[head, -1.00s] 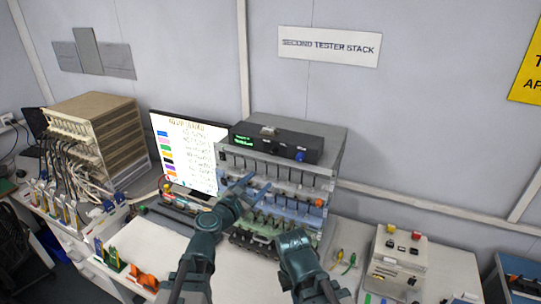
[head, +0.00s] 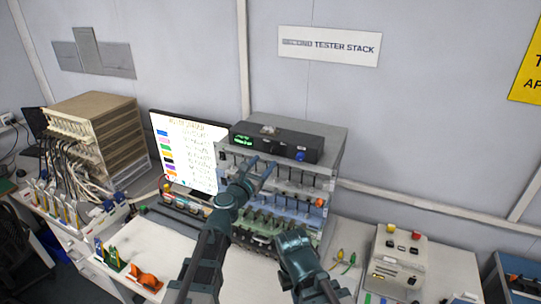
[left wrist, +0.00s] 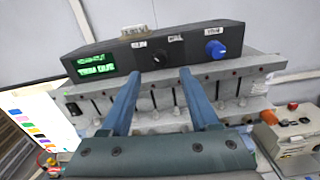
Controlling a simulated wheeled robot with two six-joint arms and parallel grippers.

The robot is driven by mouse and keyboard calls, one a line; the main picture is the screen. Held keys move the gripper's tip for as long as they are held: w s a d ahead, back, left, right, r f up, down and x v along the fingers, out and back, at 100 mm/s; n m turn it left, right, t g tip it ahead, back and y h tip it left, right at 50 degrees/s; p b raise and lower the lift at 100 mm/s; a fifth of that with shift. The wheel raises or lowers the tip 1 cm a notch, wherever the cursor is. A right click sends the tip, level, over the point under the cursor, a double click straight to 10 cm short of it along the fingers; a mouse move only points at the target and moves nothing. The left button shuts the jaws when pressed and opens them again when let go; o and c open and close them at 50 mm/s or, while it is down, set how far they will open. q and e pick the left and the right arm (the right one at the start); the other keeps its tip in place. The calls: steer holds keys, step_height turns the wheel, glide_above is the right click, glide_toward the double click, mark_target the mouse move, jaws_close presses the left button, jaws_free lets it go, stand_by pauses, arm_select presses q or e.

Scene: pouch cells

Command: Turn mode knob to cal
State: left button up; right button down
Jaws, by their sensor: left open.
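A black box (head: 275,143) with a green display sits on top of the grey tester rack. In the left wrist view its front shows a black knob (left wrist: 160,57) near the middle and a blue knob (left wrist: 214,49) to the right. Small white labels sit above them, too blurred to read. My left gripper (head: 261,162) is open and empty, just in front of the box. In the left wrist view its fingertips (left wrist: 159,74) lie either side of the black knob, a little below it, apparently not touching. My right gripper (head: 294,245) is low before the rack; its fingers cannot be made out.
The grey rack (head: 335,150) holds rows of channels with clips below the box. A monitor (head: 187,150) stands to its left. A beige control box (head: 398,262) with red and yellow buttons stands at the right. Cables and a wooden cabinet (head: 100,130) are at the far left.

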mark_target(272, 152)
arm_select(q)
steer(key=x, duration=0.6)
steer(key=shift+w, duration=0.2)
steer(key=shift+c, duration=0.4)
jaws_close()
